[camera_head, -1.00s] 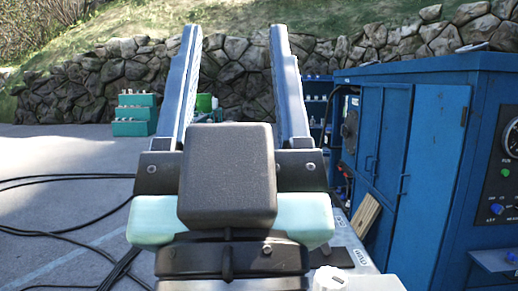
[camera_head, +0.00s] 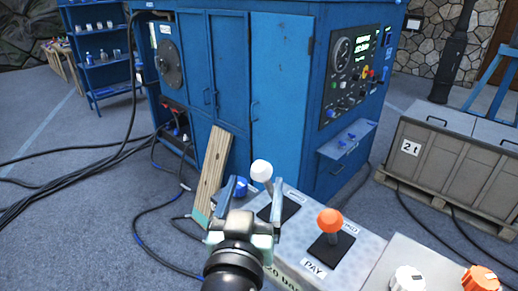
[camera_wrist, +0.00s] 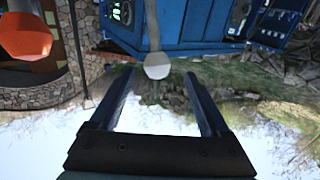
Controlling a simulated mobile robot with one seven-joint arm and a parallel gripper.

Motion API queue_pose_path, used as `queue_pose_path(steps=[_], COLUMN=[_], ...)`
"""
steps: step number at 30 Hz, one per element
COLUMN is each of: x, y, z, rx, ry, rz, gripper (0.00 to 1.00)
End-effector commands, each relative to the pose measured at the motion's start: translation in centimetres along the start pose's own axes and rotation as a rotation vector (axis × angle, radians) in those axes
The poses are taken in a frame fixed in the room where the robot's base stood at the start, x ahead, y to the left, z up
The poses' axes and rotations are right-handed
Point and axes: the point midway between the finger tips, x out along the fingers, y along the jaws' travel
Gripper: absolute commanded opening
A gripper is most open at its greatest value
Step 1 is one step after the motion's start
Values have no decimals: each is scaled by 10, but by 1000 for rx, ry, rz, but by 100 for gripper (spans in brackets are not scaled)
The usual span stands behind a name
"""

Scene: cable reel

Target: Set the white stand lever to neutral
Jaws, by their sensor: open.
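The white lever (camera_head: 262,172) has a round white knob and stands on the grey control stand (camera_head: 361,258), leaning toward the far side in the head view. Its white knob also shows in the wrist view (camera_wrist: 157,68), just beyond and between my fingertips. My gripper (camera_head: 242,190) is open and empty, next to the white lever on its near left side. In the wrist view my gripper (camera_wrist: 160,75) has its two fingers well apart, with no visible contact with the knob. The lever's base is partly hidden by my gripper in the head view.
An orange-knobbed lever (camera_head: 331,222) marked PAY stands close to the right, also large in the wrist view (camera_wrist: 25,38). White (camera_head: 408,280) and orange (camera_head: 481,279) dials sit at the front right. A wooden plank (camera_head: 212,170) leans on the blue cabinet (camera_head: 275,90). Black cables lie on the ground.

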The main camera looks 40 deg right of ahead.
Motion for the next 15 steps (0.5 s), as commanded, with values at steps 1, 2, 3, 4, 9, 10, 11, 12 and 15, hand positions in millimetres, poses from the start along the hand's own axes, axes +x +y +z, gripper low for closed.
queue_pose_path(steps=[1,2,3,4,9,10,11,12,15], x=[11,17,25,30,58,62,66,70,78], y=[2,1,1,1,0,0,0,0,0], z=[-5,-4,-5,-5,-4,-4,-4,-3,-2], rx=[1,0,0,1,2,2,1,1,2], ry=[-1,-2,0,-1,0,0,0,0,0], rz=[3,3,3,3,0,0,0,-1,-1], gripper=[80,80,80,80,80,80,80,80,80])
